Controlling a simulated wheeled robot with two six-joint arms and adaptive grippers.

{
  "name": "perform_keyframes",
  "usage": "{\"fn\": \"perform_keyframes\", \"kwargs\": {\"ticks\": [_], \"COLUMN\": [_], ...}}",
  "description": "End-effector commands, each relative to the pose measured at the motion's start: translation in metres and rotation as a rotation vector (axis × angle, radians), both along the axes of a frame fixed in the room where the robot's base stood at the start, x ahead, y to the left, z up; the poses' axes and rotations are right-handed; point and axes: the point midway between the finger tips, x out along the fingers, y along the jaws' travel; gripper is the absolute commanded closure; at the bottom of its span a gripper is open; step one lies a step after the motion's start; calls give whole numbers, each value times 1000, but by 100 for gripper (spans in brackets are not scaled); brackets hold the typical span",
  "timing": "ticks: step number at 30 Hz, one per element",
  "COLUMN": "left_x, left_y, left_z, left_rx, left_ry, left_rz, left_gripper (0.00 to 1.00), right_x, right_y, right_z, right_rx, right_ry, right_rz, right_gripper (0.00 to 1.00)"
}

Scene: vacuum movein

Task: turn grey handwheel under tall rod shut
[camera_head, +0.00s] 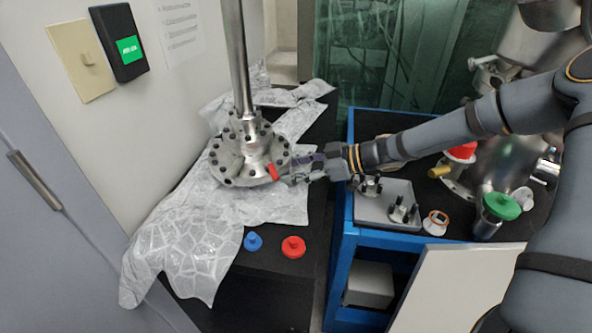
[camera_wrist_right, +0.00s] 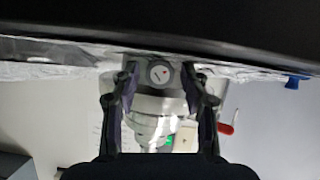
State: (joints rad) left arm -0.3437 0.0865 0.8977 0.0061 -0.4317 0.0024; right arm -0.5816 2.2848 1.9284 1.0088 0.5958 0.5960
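A tall metal rod (camera_head: 240,62) stands upright on a round bolted metal flange assembly (camera_head: 232,165). My right gripper (camera_head: 290,180) reaches in from the right at the assembly's right side. In the head view the handwheel is hidden or too small to tell. My left gripper is not in view.
A red handle (camera_head: 273,171) sticks out beside my right fingertips. Crumpled foil (camera_head: 175,245) covers the black bench. A blue knob (camera_head: 253,242) and a red knob (camera_head: 293,246) lie at its front. A blue cart (camera_head: 345,240) with a grey tray (camera_head: 375,213) stands right.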

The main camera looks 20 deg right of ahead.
Motion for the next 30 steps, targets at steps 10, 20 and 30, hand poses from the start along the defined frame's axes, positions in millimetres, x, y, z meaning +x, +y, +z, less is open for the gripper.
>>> {"fn": "perform_keyframes", "kwargs": {"ticks": [10,20,30], "left_x": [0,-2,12], "left_y": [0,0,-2], "left_z": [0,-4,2], "left_rx": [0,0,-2], "left_ry": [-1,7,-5], "left_rz": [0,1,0], "left_gripper": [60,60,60], "right_x": [0,2,2], "right_y": [0,-1,-2], "right_z": [0,-2,0], "right_rx": [1,140,210], "right_ry": [1,207,311], "right_rz": [0,0,-2], "right_gripper": [100,100,100]}}
